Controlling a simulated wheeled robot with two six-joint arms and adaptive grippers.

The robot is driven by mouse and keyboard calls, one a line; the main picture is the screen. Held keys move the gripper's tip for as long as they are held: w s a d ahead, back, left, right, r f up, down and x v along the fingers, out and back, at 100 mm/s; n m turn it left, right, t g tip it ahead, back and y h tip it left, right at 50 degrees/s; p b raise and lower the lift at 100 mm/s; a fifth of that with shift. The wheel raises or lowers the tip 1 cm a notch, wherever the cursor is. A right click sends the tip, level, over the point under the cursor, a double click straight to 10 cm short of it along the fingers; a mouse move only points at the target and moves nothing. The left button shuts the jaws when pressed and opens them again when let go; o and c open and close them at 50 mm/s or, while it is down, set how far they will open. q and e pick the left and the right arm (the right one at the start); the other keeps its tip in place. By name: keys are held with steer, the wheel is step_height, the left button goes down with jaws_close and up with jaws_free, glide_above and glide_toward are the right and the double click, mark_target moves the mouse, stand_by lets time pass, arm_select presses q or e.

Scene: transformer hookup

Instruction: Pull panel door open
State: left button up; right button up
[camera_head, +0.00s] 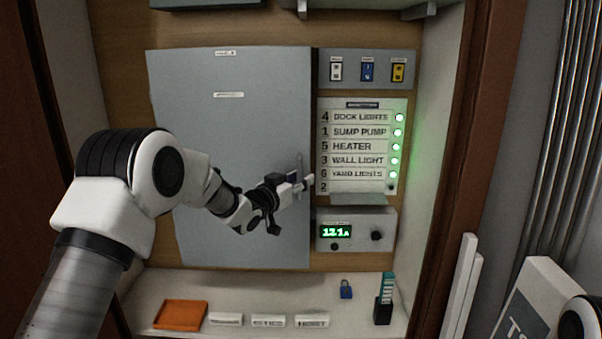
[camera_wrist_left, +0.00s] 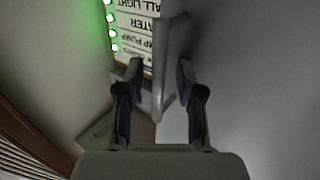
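The grey panel door (camera_head: 230,120) appears shut, flat against the wooden back board. Its upright grey handle (camera_head: 299,168) is near the door's right edge. My left gripper (camera_head: 299,186) is at the handle, reaching in from the left. In the left wrist view, the two dark fingers of the left gripper (camera_wrist_left: 159,68) stand apart, one on each side of the handle (camera_wrist_left: 166,75). Gaps show between the fingers and the handle, so I see no grip. My right gripper is out of view; only a bit of my right arm shows at the lower right.
Right of the door are a switch strip (camera_head: 367,70), a labelled list with green lights (camera_head: 360,146) and a meter box (camera_head: 355,231). The shelf below holds an orange tray (camera_head: 180,315), label plates (camera_head: 268,321), a blue padlock (camera_head: 346,290) and a dark holder (camera_head: 383,309).

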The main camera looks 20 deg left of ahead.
arm_select(q)
steer(key=shift+s+r, duration=0.2)
steer(key=shift+r, duration=0.1)
steer(key=shift+w+f, duration=0.1)
steer(key=shift+w, duration=0.05)
jaws_close()
